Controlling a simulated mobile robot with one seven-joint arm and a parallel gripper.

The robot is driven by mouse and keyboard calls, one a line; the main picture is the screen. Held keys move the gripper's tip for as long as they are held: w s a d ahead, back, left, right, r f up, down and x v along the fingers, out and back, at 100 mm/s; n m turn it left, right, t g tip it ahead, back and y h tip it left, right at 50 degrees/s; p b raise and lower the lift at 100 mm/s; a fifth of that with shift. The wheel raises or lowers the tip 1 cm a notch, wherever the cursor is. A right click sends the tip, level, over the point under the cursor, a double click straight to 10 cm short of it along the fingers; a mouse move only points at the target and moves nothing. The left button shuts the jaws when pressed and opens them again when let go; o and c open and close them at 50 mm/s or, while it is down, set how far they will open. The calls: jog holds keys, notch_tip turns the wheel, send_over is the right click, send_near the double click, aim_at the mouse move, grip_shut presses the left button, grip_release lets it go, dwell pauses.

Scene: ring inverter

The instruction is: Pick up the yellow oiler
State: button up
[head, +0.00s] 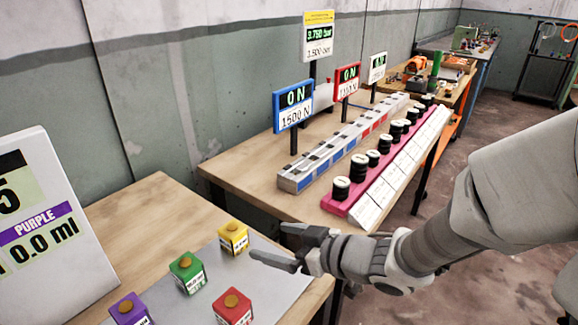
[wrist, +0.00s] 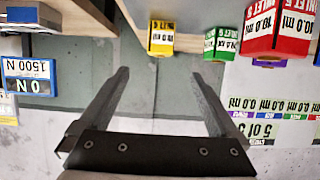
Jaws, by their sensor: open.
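The yellow oiler (head: 233,238) is a small cube with a white label and an orange knob on top. It stands upright on the grey mat (head: 262,285) at the near table's far right part. In the wrist view, which is upside down, the yellow oiler (wrist: 161,37) shows at the top middle, beyond the fingertips. My gripper (head: 268,243) is open and empty, just right of the oiler in the head view, its fingers pointing left towards it. In the wrist view my gripper (wrist: 160,76) has its two fingers spread wide with nothing between them.
A green oiler (head: 188,273), a red oiler (head: 232,308) and a purple oiler (head: 130,310) stand close by on the mat. A white display panel (head: 40,225) stands at left. Behind, another table (head: 245,165) holds force displays and a row of black-and-white cylinders.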

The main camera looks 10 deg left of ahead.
aim_at(241, 234)
jog(key=shift+p+x, duration=0.85)
jog(key=shift+p, duration=0.7)
jog(key=b+x, duration=0.1)
jog(key=x, duration=0.2)
jog(key=b+x, duration=0.1)
jog(key=x, duration=0.2)
jog(key=shift+a+f+b, duration=0.2)
jog(key=shift+f+b, duration=0.15)
jog(key=shift+b+x, duration=0.85)
jog(key=shift+x, duration=2.15)
jog(key=shift+d+r, duration=0.1)
jog(key=c, duration=1.5)
